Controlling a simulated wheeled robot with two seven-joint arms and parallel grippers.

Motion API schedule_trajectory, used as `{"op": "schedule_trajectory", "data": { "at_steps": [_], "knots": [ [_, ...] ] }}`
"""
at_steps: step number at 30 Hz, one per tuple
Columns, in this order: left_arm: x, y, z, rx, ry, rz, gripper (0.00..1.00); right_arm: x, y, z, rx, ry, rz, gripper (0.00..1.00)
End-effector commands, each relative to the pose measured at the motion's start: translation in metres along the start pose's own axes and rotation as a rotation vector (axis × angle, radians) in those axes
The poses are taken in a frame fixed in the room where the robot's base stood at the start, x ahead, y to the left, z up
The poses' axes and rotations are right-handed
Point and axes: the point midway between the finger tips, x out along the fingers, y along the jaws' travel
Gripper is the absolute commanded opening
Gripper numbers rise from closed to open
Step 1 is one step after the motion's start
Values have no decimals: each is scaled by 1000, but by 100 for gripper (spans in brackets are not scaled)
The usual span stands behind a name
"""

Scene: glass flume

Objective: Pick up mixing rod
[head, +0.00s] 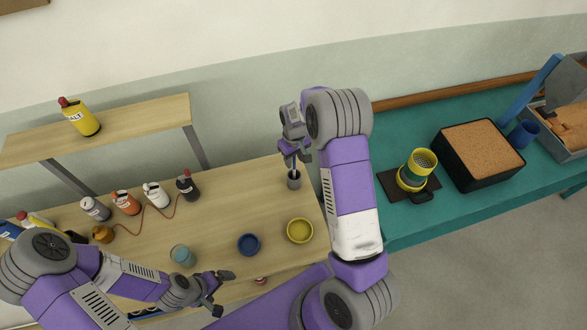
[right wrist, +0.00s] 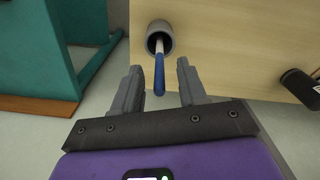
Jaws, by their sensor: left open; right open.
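The mixing rod (right wrist: 159,75) has a blue handle and a pale shaft, and it stands in a small grey cup (right wrist: 155,32) in the right wrist view. In the head view the cup (head: 294,181) is near the back right of the wooden table. My right gripper (right wrist: 160,86) is open, with its fingers on either side of the rod's blue end and no clear contact. In the head view my right gripper (head: 294,163) is just above the cup and hides most of the rod. My left gripper (head: 222,289) is open and empty over the table's front edge.
A dark bottle (head: 187,186) and several others stand left of the grey cup. A teal table (head: 410,233) is on the right.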

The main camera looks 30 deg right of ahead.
Motion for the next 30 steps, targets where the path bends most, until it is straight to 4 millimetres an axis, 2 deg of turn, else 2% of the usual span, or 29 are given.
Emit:
{"op": "schedule_trajectory", "data": {
  "at_steps": [6, 15, 23, 30],
  "knots": [
    [-6, 2, 0, 0, 1, 0, 95, 30, 1, -1, -1, -3, -1, 42],
    [-6, 2, 0, 0, 1, 0, 95, 35, 1, -2, -1, 0, -1, 42],
    [-6, 2, 0, 0, 1, 0, 95, 35, 1, -2, 0, 0, -1, 2],
    [-6, 2, 0, 0, 1, 0, 95, 35, 1, -2, -1, 0, -1, 0]
  ]
}}
